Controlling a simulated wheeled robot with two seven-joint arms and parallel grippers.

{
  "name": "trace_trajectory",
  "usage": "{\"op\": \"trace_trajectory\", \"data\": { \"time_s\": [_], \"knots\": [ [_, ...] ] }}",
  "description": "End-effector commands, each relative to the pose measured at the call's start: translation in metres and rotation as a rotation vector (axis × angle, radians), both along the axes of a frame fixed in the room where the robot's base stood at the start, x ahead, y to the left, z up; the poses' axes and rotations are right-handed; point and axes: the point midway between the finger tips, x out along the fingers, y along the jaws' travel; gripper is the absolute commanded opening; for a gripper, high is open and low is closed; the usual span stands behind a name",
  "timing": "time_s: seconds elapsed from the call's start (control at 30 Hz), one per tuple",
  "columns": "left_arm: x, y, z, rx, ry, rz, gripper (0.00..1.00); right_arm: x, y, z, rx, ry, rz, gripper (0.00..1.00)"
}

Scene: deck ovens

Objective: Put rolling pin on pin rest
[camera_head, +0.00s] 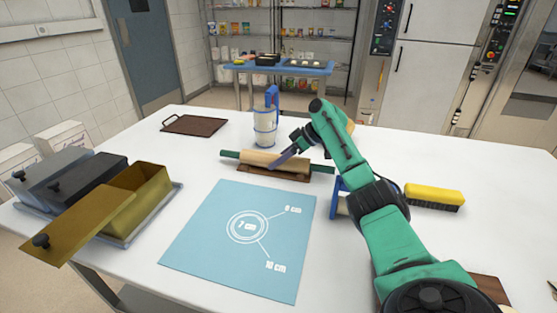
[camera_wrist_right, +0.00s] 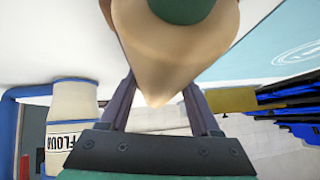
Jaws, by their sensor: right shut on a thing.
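The rolling pin (camera_head: 262,159), pale wood with green handles, lies crosswise near the middle of the table in the head view. The brown wooden pin rest (camera_head: 290,175) shows directly beneath it; whether the pin touches it or hangs just above, I cannot tell. My right gripper (camera_head: 278,163) is shut on the pin's barrel, reaching in from the right. In the right wrist view the pin (camera_wrist_right: 170,50) sits between the two fingers (camera_wrist_right: 160,103), with a green handle end toward the camera. My left gripper is not in view.
A blue measuring mat (camera_head: 205,240) lies in front of the pin. A flour shaker (camera_head: 265,126) stands behind it. Lidded bins (camera_head: 150,192) stand at left, a dark board (camera_head: 193,125) at back left, and a yellow brush (camera_head: 433,195) at right.

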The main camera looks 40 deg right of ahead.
Motion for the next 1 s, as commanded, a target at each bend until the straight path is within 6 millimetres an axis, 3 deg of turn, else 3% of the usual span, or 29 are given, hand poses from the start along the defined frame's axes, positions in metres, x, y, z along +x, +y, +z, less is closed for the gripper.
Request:
{"op": "trace_trajectory", "data": {
  "time_s": [0.2,0.23,0.3,0.7,1.0],
  "knots": [
    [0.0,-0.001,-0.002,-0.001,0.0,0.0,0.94,0.001,0.0,-0.002,0.001,-0.003,0.0,0.0],
    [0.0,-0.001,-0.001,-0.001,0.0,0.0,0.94,0.0,0.0,-0.003,-0.001,0.0,-0.001,0.71],
    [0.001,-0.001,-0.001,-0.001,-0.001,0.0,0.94,0.0,0.0,-0.002,-0.001,0.0,-0.001,0.94],
    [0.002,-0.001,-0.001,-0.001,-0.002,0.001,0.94,-0.003,-0.004,0.005,-0.002,-0.002,-0.002,0.94],
    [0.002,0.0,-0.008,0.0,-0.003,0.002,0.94,-0.042,-0.042,0.06,-0.002,-0.004,-0.003,0.94]
  ]
}}
